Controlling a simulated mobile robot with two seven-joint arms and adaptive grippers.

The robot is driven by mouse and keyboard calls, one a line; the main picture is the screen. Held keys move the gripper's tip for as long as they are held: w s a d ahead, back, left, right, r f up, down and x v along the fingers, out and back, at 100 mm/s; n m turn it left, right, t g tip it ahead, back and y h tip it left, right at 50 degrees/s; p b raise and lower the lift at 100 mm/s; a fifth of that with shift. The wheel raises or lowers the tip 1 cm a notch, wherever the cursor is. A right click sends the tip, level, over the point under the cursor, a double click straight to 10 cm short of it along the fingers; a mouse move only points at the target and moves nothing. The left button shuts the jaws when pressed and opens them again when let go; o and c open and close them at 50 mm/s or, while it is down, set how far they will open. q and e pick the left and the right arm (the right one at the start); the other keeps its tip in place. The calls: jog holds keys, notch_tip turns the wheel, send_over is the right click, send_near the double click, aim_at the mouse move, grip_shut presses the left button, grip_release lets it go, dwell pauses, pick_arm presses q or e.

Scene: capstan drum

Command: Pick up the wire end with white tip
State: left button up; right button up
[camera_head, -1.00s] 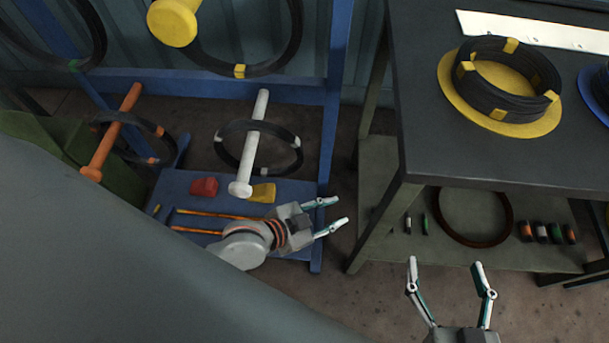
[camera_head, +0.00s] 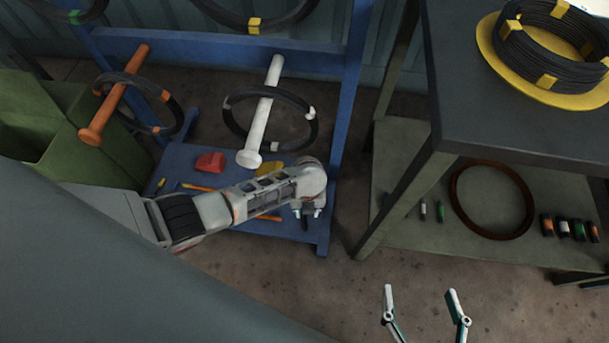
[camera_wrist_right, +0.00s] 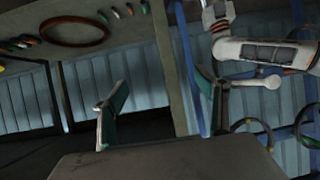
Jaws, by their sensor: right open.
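A black wire coil (camera_head: 236,129) with white bands hangs around a white peg (camera_head: 268,107) on the blue rack. A small white piece (camera_head: 311,112) shows at the coil's right side; I cannot tell whether it is the wire end's tip. My left gripper (camera_head: 307,213) is below and right of the peg in the picture, turned downward and away; its jaws are too small to read. My right gripper (camera_head: 420,292) is open and empty at the bottom of the head view, well away from the coil. Its spread fingers also show in the right wrist view (camera_wrist_right: 157,95).
An orange peg (camera_head: 118,90) with another coil stands left, beside a green bin (camera_head: 60,125). A dark table (camera_head: 480,100) with a lower shelf (camera_head: 400,225) stands right. Bare floor lies between.

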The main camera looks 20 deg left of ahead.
aim_at(305, 220)
pick_arm(q)
jog(key=f+b, duration=0.1)
jog(key=f, duration=0.1)
jog(key=s+f+b, duration=0.1)
jog(key=f, duration=0.2)
jog(key=shift+a, duration=0.15)
notch_tip(305, 220, down, 2)
jog(key=shift+a+f+b, duration=0.1)
jog(key=shift+f+b, duration=0.05)
jog(key=shift+b, duration=0.65)
jog(key=shift+w+f, duration=0.1)
jog(key=shift+f, duration=0.05)
jog(key=shift+w+r, duration=0.2)
jog(key=shift+w, duration=0.15)
grip_shut()
pick_arm(e)
jog(key=a+m, duration=0.2)
jog(key=a, duration=0.1)
jog(key=a+m, duration=0.1)
jog(key=shift+s+a+t+y, duration=0.15)
jog(key=shift+s+t+y, duration=0.15)
jog(key=shift+y, duration=0.1)
